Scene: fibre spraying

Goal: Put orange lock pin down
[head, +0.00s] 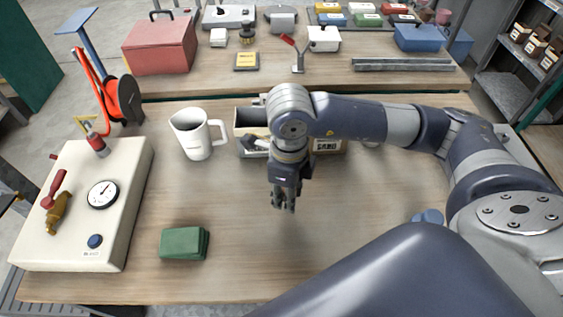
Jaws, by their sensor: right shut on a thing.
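My right gripper (284,203) points down over the middle of the wooden table (330,235), in front of an open parts box (330,146). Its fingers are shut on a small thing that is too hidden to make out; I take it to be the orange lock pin. I see no orange pin elsewhere on the table. I cannot tell whether the fingertips touch the tabletop. My left gripper is not in view.
A white mug (192,136) stands left of the box. A green block (184,243) lies at the front left. A cream gauge panel (125,190) fills the left side. A red toolbox (160,45) stands on the back bench. Tabletop around my gripper is clear.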

